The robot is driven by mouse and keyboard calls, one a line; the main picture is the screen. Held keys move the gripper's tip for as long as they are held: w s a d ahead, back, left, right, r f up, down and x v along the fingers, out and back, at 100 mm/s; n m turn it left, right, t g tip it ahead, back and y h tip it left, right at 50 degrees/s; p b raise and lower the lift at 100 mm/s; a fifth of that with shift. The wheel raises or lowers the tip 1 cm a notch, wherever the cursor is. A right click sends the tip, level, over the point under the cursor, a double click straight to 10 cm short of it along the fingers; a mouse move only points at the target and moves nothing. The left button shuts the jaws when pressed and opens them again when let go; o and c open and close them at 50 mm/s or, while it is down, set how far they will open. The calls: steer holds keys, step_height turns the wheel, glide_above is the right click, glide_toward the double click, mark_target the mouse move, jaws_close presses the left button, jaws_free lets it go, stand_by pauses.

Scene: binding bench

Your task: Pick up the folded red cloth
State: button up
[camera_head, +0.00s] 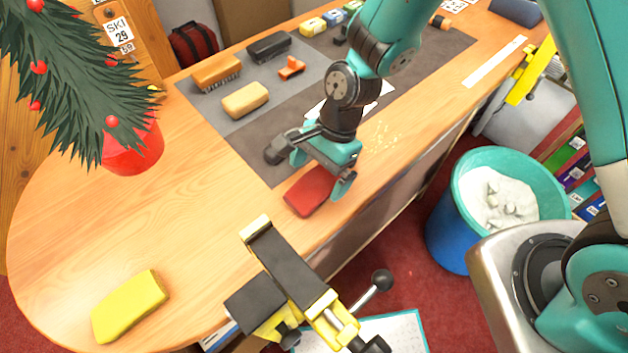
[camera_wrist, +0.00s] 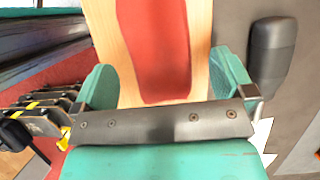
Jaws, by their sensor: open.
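The folded red cloth (camera_head: 310,192) lies on the wooden bench near its front edge, just beyond the grey mat. I cannot tell whether the fingers touch the cloth.
A black and yellow clamp (camera_head: 290,275) sits at the bench edge near the cloth. A yellow sponge (camera_head: 130,306) lies at the front left. Brushes and a tan block (camera_head: 245,99) lie on the grey mat (camera_head: 215,118). A blue bin (camera_head: 447,225) stands right. The left bench is mostly clear.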

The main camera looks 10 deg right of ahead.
mark_target(316, 183)
steer(key=shift+x, duration=1.15)
steer(key=c, duration=1)
steer(key=shift+o, duration=0.2)
steer(key=shift+r, duration=0.1)
step_height(316, 183, up, 20)
steer(key=b, duration=0.2)
